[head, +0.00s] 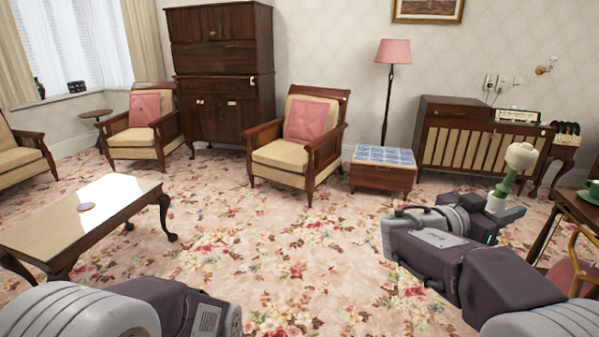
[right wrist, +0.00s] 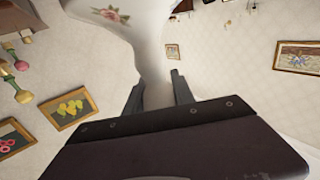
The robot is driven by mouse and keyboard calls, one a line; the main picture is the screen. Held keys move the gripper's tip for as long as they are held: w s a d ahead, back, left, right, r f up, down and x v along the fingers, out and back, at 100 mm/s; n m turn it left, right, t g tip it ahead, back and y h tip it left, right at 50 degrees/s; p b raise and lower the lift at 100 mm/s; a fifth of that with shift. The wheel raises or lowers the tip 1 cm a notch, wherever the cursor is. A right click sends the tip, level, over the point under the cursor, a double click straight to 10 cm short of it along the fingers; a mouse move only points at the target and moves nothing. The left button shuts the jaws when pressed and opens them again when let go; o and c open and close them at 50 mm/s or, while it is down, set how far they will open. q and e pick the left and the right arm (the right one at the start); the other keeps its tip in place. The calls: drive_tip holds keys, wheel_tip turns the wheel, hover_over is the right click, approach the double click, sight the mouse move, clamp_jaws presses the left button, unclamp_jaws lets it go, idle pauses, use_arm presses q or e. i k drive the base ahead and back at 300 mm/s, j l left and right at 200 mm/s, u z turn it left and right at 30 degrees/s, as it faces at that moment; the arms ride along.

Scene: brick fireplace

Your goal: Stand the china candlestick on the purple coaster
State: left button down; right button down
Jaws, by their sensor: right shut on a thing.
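The china candlestick (head: 521,157) is in my right gripper (head: 500,206), held up at the right of the head view. It shows a pale rounded end on top and a greenish stretch below. In the right wrist view the candlestick (right wrist: 150,50) is white with a pink flower, and its narrow part sits between the two fingers. The gripper is shut on it. My left gripper is out of view; only part of that arm shows.
Open flowered carpet (head: 310,250) lies between the low table and my right arm. Armchairs (head: 300,140), a blue-topped box table (head: 382,176) and a radiator cabinet (head: 475,145) stand along the back. A table with a green cup (head: 592,192) is close at the right.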

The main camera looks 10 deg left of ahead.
sight(85, 205)
drive_tip(key=u, duration=1.35)
drive_tip(key=i+l, duration=0.2)
drive_tip(key=i, duration=0.4)
drive_tip(key=i+l, duration=0.15)
drive_tip(key=i, duration=0.45)
drive_tip(key=i+l, duration=0.2)
drive_tip(key=i, duration=0.4)
drive_tip(key=i+u, duration=0.2)
drive_tip(key=i, duration=0.3)
drive_tip(key=i+u, duration=0.2)
drive_tip(key=i, duration=0.3)
drive_tip(key=i+l+u, duration=0.2)
drive_tip(key=i, duration=0.3)
drive_tip(key=i+l+u, duration=0.2)
drive_tip(key=i, duration=0.3)
drive_tip(key=i+u, duration=0.4)
drive_tip(key=u, duration=0.75)
